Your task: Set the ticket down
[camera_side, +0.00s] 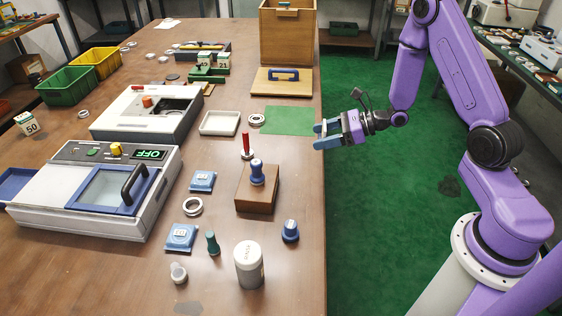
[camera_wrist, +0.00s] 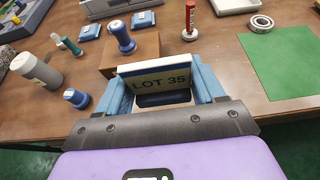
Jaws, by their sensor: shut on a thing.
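My gripper (camera_side: 321,136) is at the right edge of the table, beside the green mat. In the wrist view, my gripper (camera_wrist: 163,88) has its blue fingers on either side of a ticket (camera_wrist: 158,77) reading "LOT 35". The ticket has a white top edge and a dark lower part. It is held between the fingers. In the side view the ticket cannot be made out clearly between the fingers.
The green mat (camera_side: 290,121) lies bare on the table, with a bearing ring (camera_side: 257,120) and a white tray (camera_side: 220,123) to its left. A wooden block (camera_side: 257,195) bears a blue-handled stamp (camera_side: 257,172). A grey cylinder (camera_side: 249,268) stands near the front.

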